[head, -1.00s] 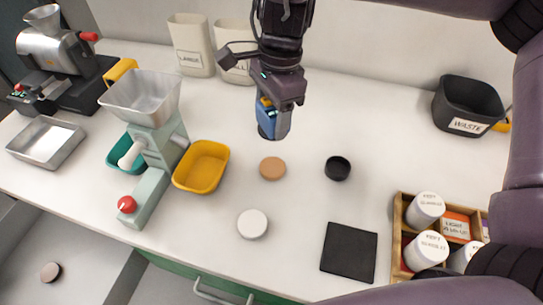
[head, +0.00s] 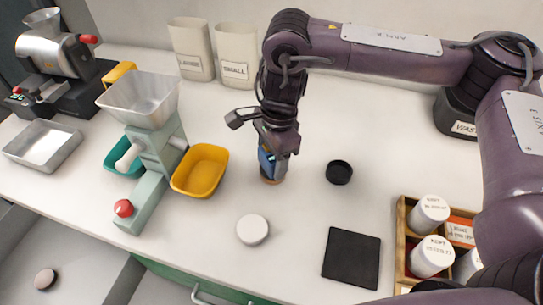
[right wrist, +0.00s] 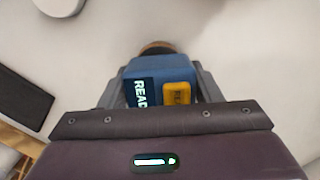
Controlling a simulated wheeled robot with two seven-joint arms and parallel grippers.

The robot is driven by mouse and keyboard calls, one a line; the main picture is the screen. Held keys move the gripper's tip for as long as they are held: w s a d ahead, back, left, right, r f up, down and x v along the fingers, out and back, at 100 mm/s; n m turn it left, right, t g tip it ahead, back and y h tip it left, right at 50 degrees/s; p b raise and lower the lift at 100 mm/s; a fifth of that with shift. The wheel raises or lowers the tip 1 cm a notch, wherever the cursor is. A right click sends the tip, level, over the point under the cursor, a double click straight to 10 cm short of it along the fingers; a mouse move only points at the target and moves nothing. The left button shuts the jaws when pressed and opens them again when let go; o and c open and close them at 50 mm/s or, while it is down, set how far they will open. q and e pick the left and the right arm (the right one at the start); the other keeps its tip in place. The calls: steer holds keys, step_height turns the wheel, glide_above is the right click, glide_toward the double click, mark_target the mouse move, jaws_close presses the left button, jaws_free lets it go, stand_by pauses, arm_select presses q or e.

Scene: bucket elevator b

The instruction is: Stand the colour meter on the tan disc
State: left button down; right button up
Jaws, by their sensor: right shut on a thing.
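The colour meter (head: 265,162) is a blue block with a dark screen and a yellow button, which show in the right wrist view (right wrist: 163,76). My right gripper (head: 275,158) is shut on it and holds it upright, pointing down. The tan disc (head: 271,180) lies on the counter directly under the meter, mostly hidden by it; its edge also shows in the right wrist view (right wrist: 157,47). The meter's lower end is at the disc, but I cannot tell whether it touches or hovers just above. My left gripper is not in view.
A white disc (head: 252,229), a black round cup (head: 339,172) and a black square mat (head: 351,257) lie nearby. A yellow tub (head: 201,171) and a green machine (head: 150,175) stand left. A wooden crate (head: 401,240) with white-lidded jars is at right.

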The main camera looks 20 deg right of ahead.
steer(key=shift+f, duration=0.2)
steer(key=o, duration=1.4)
steer(key=shift+c, duration=0.2)
steer(key=shift+r, duration=0.25)
step_height(320, 180, up, 12)
steer(key=d+p, duration=0.1)
steer(key=shift+d+p, duration=0.2)
steer(key=shift+p, duration=0.2)
steer(key=shift+w+f, duration=0.1)
